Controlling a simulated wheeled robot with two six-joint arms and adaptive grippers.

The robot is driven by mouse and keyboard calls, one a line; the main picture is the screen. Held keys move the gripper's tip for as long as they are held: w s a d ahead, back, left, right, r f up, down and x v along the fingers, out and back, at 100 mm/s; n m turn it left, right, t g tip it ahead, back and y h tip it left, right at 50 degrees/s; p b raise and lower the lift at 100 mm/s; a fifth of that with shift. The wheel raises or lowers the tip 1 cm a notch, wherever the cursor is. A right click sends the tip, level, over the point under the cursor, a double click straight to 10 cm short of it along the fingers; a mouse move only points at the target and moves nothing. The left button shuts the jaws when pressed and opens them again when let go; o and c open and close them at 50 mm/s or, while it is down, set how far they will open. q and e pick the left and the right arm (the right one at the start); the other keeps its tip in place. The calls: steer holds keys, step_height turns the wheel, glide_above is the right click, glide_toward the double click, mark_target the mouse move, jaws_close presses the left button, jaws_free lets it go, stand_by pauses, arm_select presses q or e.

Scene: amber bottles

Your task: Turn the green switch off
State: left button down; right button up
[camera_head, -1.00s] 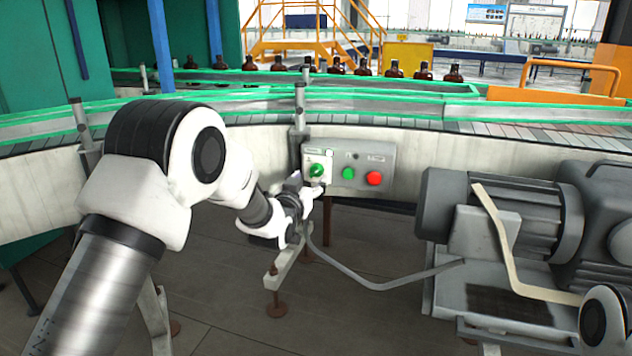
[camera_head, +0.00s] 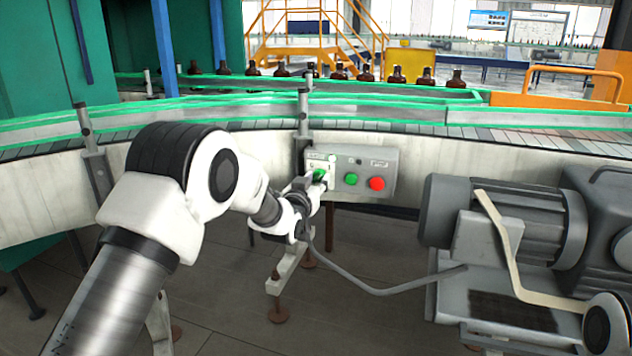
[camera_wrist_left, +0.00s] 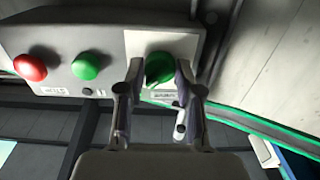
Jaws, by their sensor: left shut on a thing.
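The green switch (camera_head: 319,175) is a round knob on a pale plate at the left end of a grey control box (camera_head: 366,160). In the left wrist view the green switch (camera_wrist_left: 159,68) sits between the two fingertips of my left gripper (camera_wrist_left: 157,80). My left gripper (camera_head: 318,184) also shows in the head view, at the box's left end, partly covering the switch. It is shut on the switch. My right gripper is not in view; only a bit of my right arm shows at the lower right.
A green button (camera_head: 351,179) and a red button (camera_head: 377,184) are on the same box, right of the switch. A grey motor (camera_head: 510,215) stands to the right. A conveyor (camera_head: 440,135) runs behind the box, with several amber bottles (camera_head: 397,75) beyond. A grey cable hangs below.

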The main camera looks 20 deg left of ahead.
arm_select(q)
steer(key=shift+n, duration=0.3)
steer(key=n, duration=0.3)
steer(key=shift+r+n+p, duration=0.1)
steer(key=shift+n+p, duration=0.25)
steer(key=shift+n, duration=0.05)
steer(key=n, duration=0.4)
steer(key=shift+p, duration=0.35)
steer(key=n, duration=0.5)
steer(key=shift+d, duration=0.1)
steer(key=n+p, duration=0.1)
steer(key=n, duration=0.3)
steer(key=shift+n, duration=0.3)
steer(key=c, duration=0.8)
jaws_free()
steer(key=shift+o, duration=0.2)
